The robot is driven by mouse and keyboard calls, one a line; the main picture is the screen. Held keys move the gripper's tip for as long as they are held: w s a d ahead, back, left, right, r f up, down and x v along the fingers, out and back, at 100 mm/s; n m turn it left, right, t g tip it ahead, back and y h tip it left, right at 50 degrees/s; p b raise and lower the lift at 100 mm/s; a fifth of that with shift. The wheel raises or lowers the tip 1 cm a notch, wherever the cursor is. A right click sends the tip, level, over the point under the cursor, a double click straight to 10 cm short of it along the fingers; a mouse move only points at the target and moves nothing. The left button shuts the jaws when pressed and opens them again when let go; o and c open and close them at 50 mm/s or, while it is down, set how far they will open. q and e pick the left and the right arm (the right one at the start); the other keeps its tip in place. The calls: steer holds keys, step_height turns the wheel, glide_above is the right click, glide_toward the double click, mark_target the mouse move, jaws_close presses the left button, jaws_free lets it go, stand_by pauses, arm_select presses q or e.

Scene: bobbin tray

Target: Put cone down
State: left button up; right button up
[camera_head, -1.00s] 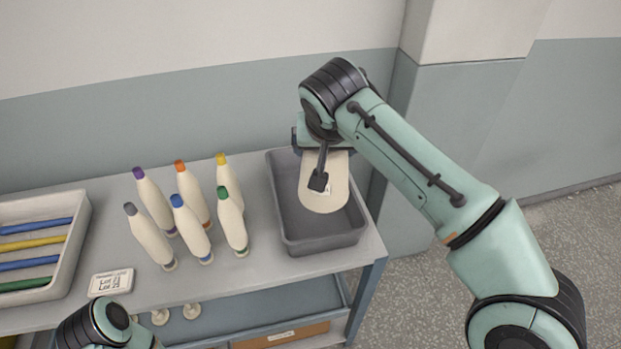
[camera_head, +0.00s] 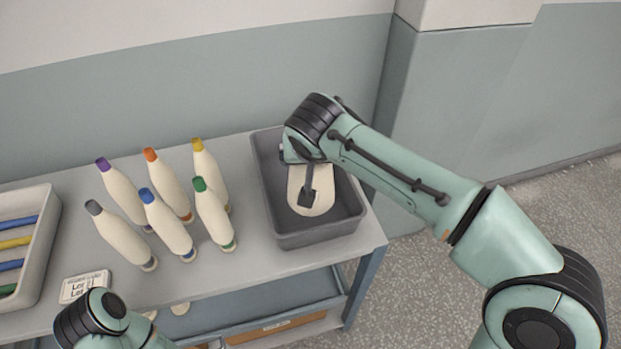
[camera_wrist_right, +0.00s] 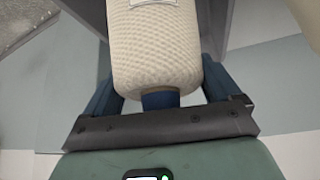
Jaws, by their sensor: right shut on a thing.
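The cone (camera_head: 313,203) is a cream wound yarn cone with a small label. It is in or just over the grey bin (camera_head: 318,241) at the right end of the table; I cannot tell whether it touches the bin's floor. My right gripper (camera_head: 306,197) is shut on the cone. In the right wrist view the cone (camera_wrist_right: 156,50) sits between the fingers (camera_wrist_right: 160,100), its dark blue end toward the palm. My left arm shows at the bottom left of the head view, but its gripper is out of view.
Several cream bobbins (camera_head: 168,230) with coloured tips stand left of the bin. A label card (camera_head: 84,286) lies near the front edge. A white tray (camera_head: 43,245) holds coloured tubes at far left.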

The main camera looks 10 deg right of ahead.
steer(key=shift+f+b, duration=0.4)
steer(key=shift+f, duration=2.45)
steer(key=o, duration=1.3)
steer(key=shift+f, duration=0.15)
steer(key=shift+o, duration=0.6)
steer(key=shift+r, duration=0.3)
steer(key=v, duration=1.1)
steer(key=shift+s+r+p, duration=0.3)
steer(key=shift+p, duration=0.1)
